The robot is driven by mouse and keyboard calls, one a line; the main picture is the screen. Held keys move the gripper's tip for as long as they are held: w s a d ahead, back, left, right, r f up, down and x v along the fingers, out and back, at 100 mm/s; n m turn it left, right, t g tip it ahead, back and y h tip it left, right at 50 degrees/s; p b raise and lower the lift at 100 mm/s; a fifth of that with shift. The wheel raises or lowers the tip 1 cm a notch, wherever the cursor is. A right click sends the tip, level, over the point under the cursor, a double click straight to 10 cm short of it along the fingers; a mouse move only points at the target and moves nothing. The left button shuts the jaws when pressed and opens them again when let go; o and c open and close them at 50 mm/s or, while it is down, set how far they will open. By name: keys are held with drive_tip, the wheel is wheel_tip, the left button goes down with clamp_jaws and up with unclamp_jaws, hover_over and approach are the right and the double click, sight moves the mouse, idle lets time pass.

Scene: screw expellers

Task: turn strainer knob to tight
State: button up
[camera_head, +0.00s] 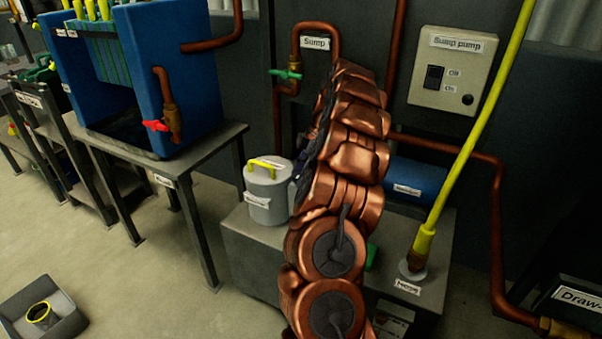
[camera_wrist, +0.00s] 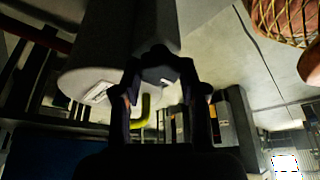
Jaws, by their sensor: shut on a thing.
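My gripper (camera_wrist: 160,58) shows in the wrist view with its dark fingers drawn together at the tips. It is shut on what appears to be the strainer knob; the fingers and shadow hide the knob, so its angle cannot be read. A dark grey body (camera_wrist: 155,22) lies just beyond the fingertips. In the head view my copper-coloured arm covers the gripper and whatever it holds. A grey canister (camera_head: 265,212) with a yellow lid handle (camera_head: 266,164) stands just left of my arm.
The canister stands on a grey bench (camera_head: 255,247) with a blue cylinder (camera_head: 415,180) right of my arm. A yellow hose (camera_head: 465,150) rises from the bench. The sump pump box (camera_head: 453,75) and copper pipes are on the wall. A blue tank (camera_head: 190,80) stands left.

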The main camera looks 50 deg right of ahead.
drive_tip(key=c, duration=0.4)
drive_tip(key=shift+o, duration=0.2)
drive_tip(key=shift+a+m, duration=0.1)
drive_tip(key=shift+m, duration=0.2)
drive_tip(key=m+t+p, duration=0.1)
drive_tip(key=m, duration=0.2)
drive_tip(key=shift+s+r+h, duration=0.1)
drive_tip(key=shift+r+h, duration=0.05)
drive_tip(key=shift+h, duration=0.25)
drive_tip(key=m+t+h+p, duration=0.1)
drive_tip(key=m+p, duration=0.1)
drive_tip(key=m, duration=0.3)
drive_tip(key=shift+s+a, duration=0.1)
drive_tip(key=shift+a, duration=0.05)
drive_tip(key=m+h+p, duration=0.1)
drive_tip(key=m, duration=0.1)
drive_tip(key=m+h+p, duration=0.1)
drive_tip(key=m, duration=0.2)
drive_tip(key=shift+h, duration=0.3)
drive_tip(key=shift+a+m+h+p, duration=0.1)
drive_tip(key=shift+m+h+p, duration=0.4)
drive_tip(key=shift+m, duration=0.55)
drive_tip(key=shift+m+h+p, duration=0.2)
drive_tip(key=shift+m+p, duration=0.5)
drive_tip(key=shift+m, duration=0.35)
